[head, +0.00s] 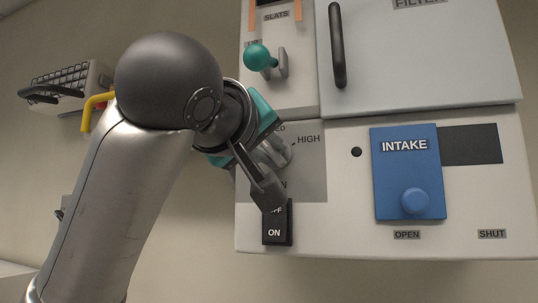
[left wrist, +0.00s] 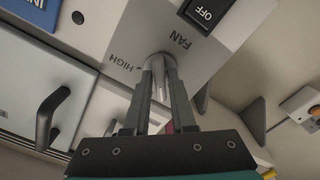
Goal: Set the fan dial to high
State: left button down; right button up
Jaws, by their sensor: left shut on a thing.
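The fan dial (head: 276,152) is a light-coloured knob on the grey fan panel, mostly hidden by my left gripper (head: 268,168) in the head view. The HIGH mark (head: 308,140) lies to its right. In the left wrist view, the dial (left wrist: 159,78) is between the two fingers of my left gripper (left wrist: 160,72), which is shut on it. The HIGH label (left wrist: 122,61) is to the left of the dial and the FAN label (left wrist: 181,40) is above right. I cannot tell which way the dial points. My right gripper is in neither view.
A black ON/OFF rocker switch (head: 276,232) sits just below the fan panel. A blue INTAKE slide (head: 405,180) is to the right. A teal-knobbed slats lever (head: 258,58) and the filter door's black handle (head: 337,45) are above. A wall basket (head: 70,88) hangs left.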

pick_arm(q)
jog(key=m+b, duration=0.1)
jog(key=m, duration=0.5)
jog(key=m+b, duration=0.1)
jog(key=m, duration=0.4)
jog(key=shift+r+m, duration=0.1)
jog(key=shift+m, duration=0.3)
jog(key=m, duration=0.3)
jog(key=shift+m, duration=0.3)
jog(key=shift+m+p, duration=0.35)
jog(key=shift+m, duration=1.65)
jog(key=c, duration=0.9)
grip_release()
jog(key=shift+o, duration=0.2)
jog(key=shift+w, duration=0.1)
